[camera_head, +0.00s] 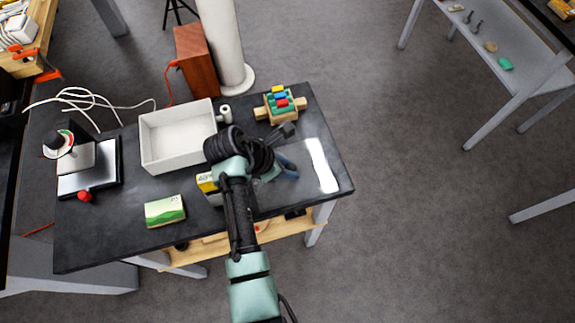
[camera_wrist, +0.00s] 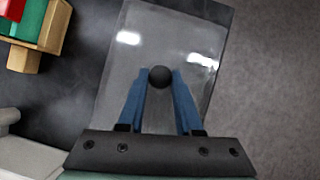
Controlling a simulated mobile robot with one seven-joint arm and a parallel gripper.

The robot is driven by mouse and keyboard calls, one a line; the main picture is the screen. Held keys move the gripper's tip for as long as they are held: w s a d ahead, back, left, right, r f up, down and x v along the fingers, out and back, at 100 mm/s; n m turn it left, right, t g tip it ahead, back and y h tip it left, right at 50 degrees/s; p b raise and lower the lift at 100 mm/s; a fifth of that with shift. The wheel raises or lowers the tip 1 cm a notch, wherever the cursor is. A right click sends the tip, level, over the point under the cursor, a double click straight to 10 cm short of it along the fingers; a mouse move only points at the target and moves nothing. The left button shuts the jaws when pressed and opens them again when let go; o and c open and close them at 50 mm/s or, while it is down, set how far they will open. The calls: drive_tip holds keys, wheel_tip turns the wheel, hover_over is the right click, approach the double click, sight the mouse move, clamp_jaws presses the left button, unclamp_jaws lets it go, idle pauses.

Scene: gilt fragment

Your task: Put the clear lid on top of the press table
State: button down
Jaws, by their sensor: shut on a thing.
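The clear lid (camera_wrist: 165,45) is a see-through rectangular pane with a round black knob (camera_wrist: 160,77) in the wrist view. My gripper (camera_wrist: 160,82) has its blue fingers closed on the knob from both sides. In the head view the lid (camera_head: 322,165) shows as a bright glare patch over the right end of the dark-topped table (camera_head: 130,215), with my gripper (camera_head: 290,168) at its left side. My arm hides part of this area. I cannot tell whether the lid touches the tabletop or hangs just above it.
A white open box (camera_head: 178,140) stands at the table's back middle. A wooden block holder (camera_head: 280,104) with coloured pieces is behind the lid. A green box (camera_head: 165,210) lies at the front, and a small press-like device (camera_head: 88,168) stands at the left.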

drive_tip(key=c, duration=0.6)
unclamp_jaws()
drive_tip(key=shift+f, duration=0.1)
drive_tip(key=v, duration=1.2)
drive_tip(key=w+r+m+t+y, duration=0.2)
drive_tip(key=w+r+m+t, duration=0.25)
drive_tip(key=r, duration=0.35)
drive_tip(key=w+r+m+t+y, duration=0.1)
drive_tip(key=w+r+m+t, duration=0.2)
drive_tip(key=w+r, duration=0.35)
wheel_tip(320, 180, up, 17)
drive_tip(key=w+d+m+t+y, duration=0.1)
drive_tip(key=m+t, duration=0.4)
drive_tip(key=m, duration=0.1)
drive_tip(key=s+d+r+m+t, duration=0.1)
drive_tip(key=s+r+m+t, duration=0.2)
drive_tip(key=r, duration=0.6)
drive_tip(key=s+d+r+m+t, duration=0.2)
drive_tip(key=s+r+m+t, duration=0.2)
drive_tip(key=s+r, duration=0.3)
drive_tip(key=s+d+r+m+t+y, duration=0.1)
drive_tip(key=s+r+t, duration=0.4)
drive_tip(key=r, duration=0.6)
drive_tip(key=shift+s+d+r+m, duration=0.2)
drive_tip(key=shift+s+m, duration=0.05)
drive_tip(key=shift+m, duration=0.35)
drive_tip(key=shift+s+d+r+m, duration=0.15)
drive_tip(key=shift+s+d+m, duration=0.1)
drive_tip(key=shift+m, duration=0.3)
